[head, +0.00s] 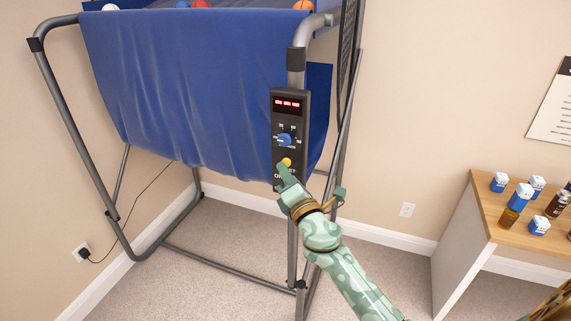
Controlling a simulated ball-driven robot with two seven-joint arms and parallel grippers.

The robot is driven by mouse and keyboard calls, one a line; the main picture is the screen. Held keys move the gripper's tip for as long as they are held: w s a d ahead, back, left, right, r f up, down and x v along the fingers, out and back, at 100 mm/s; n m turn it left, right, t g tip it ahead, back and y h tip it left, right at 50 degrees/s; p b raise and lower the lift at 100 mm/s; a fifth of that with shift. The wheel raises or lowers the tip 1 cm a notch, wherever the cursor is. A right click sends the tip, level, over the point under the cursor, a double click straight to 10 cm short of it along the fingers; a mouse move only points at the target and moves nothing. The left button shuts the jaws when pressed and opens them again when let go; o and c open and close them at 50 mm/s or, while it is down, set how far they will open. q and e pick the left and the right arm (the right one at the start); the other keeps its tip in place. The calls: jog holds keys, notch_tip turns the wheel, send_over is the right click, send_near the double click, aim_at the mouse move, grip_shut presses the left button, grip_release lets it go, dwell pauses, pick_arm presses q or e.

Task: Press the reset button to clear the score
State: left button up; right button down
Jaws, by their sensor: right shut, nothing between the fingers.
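A black control panel (291,119) is fixed upright to the grey front post of a basketball arcade frame. It has a red lit display (289,104) at the top; its digits are too small to read. A blue knob (284,140) sits in the middle, and a yellow round button (287,161) sits below it. My right gripper (284,170) is shut and empty, with its fingertips right at the lower edge of the yellow button. I cannot tell whether they touch it. The gripper hides the lower part of the panel. My left gripper is not in view.
A blue cloth (190,85) hangs in the grey tube frame (70,120) behind the panel. A wooden table (480,205) with small blue-and-white boxes and bottles stands at the right. A black cord runs to a left wall outlet. Carpet between frame and table is clear.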

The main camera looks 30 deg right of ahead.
jog(key=shift+w+d, duration=0.25)
jog(key=shift+d, duration=0.05)
dwell(0.5)
jog(key=shift+s+a, duration=0.1)
dwell(0.3)
jog(key=shift+s+a, duration=0.45)
jog(key=shift+a, duration=0.05)
jog(key=shift+s+a, duration=0.8)
jog(key=shift+a, duration=0.2)
jog(key=shift+s+a, duration=0.8)
jog(key=shift+a, duration=0.15)
